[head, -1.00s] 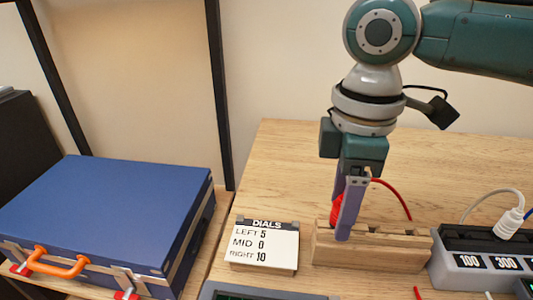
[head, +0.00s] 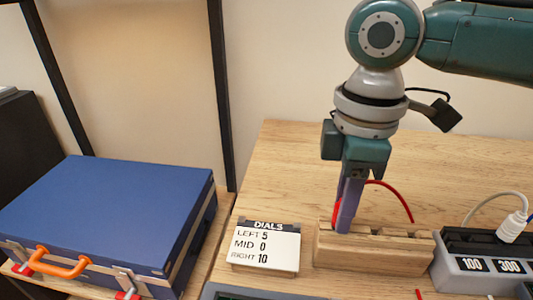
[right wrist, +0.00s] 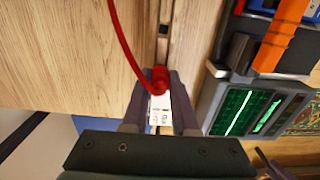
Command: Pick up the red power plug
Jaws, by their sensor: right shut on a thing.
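The red power plug (right wrist: 159,80) sits between the fingers of my right gripper (right wrist: 158,98) in the right wrist view, with its red cable running up and away. In the head view my right gripper (head: 347,215) points down at the left part of the wooden holder (head: 372,250), its fingers closed on the plug. The fingers mostly hide the plug there; its red cable (head: 394,190) arcs to the right behind the holder. I cannot tell whether the plug is clear of its slot. My left gripper is not in view.
A sign reading DIALS, left 5, mid 0, right 10 (head: 265,248) stands left of the holder. A grey power strip (head: 478,277) with a white plug (head: 511,228) is at the right. A blue case (head: 110,208) lies at the left. The table behind is clear.

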